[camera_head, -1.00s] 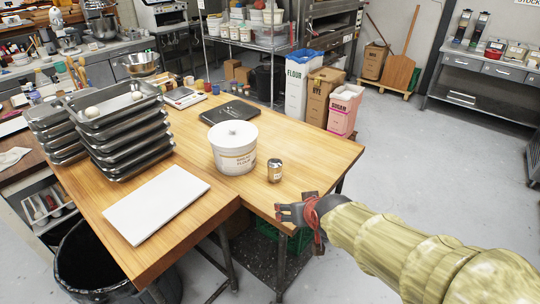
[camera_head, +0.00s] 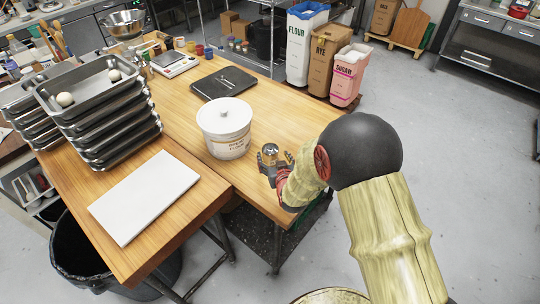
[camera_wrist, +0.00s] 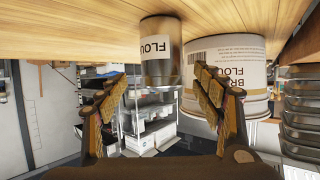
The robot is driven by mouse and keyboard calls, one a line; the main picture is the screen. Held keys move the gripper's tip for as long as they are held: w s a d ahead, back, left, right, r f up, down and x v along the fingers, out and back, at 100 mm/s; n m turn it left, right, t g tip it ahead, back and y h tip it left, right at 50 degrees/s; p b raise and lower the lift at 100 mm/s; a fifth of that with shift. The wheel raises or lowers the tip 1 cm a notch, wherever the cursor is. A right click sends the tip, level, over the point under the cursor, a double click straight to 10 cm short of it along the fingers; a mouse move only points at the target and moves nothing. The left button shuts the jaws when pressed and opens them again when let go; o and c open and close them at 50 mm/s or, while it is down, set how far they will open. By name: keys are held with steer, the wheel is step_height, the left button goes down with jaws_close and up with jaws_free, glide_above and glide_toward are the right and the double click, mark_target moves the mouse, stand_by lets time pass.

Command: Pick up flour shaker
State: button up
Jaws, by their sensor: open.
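The flour shaker is a small metal can with a white label, standing on the wooden table's right part. In the head view the shaker (camera_head: 269,152) shows its top above my gripper (camera_head: 277,167), which hides its lower part. In the wrist view, which is upside down, the shaker (camera_wrist: 161,50) stands between and just beyond the fingers of my gripper (camera_wrist: 163,88), its label partly reading FLOU. The fingers are open on both sides of it, not closed on it.
A white lidded flour tub (camera_head: 224,135) stands close to the left of the shaker.

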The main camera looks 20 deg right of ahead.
mark_target(270, 151)
steer(key=b+x, duration=0.1)
steer(key=x, duration=0.4)
steer(key=shift+a+r, duration=0.1)
steer(key=c, duration=1.4)
steer(key=shift+r, duration=0.1)
steer(key=shift+c, duration=0.2)
